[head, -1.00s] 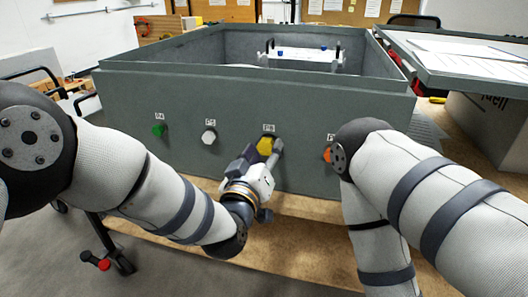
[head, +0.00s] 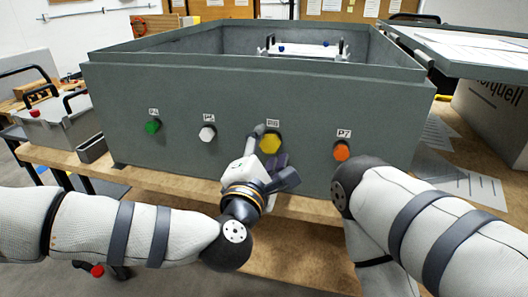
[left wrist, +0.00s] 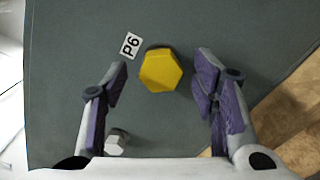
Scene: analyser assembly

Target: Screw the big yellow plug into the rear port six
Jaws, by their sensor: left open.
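The big yellow plug (head: 270,144) is a hexagonal head against the front wall of the grey box (head: 215,92), just under the P6 label (head: 272,122). It covers the port, so I cannot tell how deep it sits. In the left wrist view the yellow plug (left wrist: 160,70) lies between and a little beyond the fingertips, apart from both. My left gripper (head: 266,158) is open and empty in front of the plug; its purple-padded fingers (left wrist: 162,88) stand wide on either side. My right arm shows at the right, but its gripper is out of sight.
A green plug (head: 153,127), a white plug (head: 207,133) and an orange plug (head: 341,151) sit along the same wall. A white rack (head: 303,50) stands inside the open box. The wooden table (head: 180,180) extends in front.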

